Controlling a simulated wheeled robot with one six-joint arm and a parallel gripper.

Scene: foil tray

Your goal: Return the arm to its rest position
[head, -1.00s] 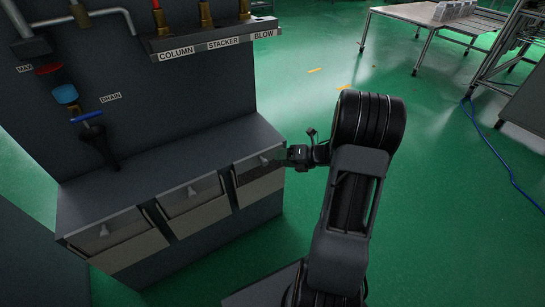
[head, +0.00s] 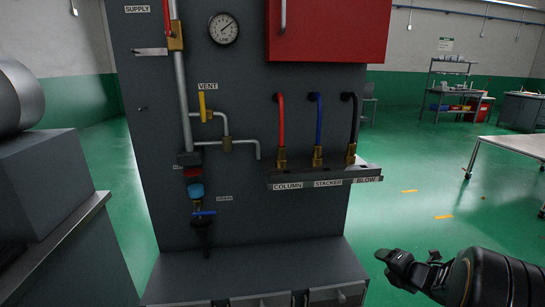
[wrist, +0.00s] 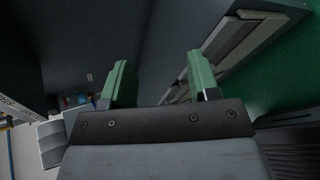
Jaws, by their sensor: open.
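My arm (head: 495,280) comes in at the lower right of the head view, black and bent. My gripper (head: 388,262) is at its end, pointing left, in front of the green floor and just right of the grey bench (head: 260,267). It looks empty. In the wrist view the two fingers of my gripper (wrist: 160,80) stand wide apart with nothing between them. Light-edged panels of the bench front (wrist: 240,45) show beyond the right finger.
The grey panel (head: 240,110) carries pipes, a gauge (head: 223,29), a yellow vent handle (head: 202,107) and a hose rack (head: 325,177). Drawer fronts (head: 335,295) show at the bottom edge. A metal table (head: 515,145) stands right. Open green floor (head: 430,205) lies between.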

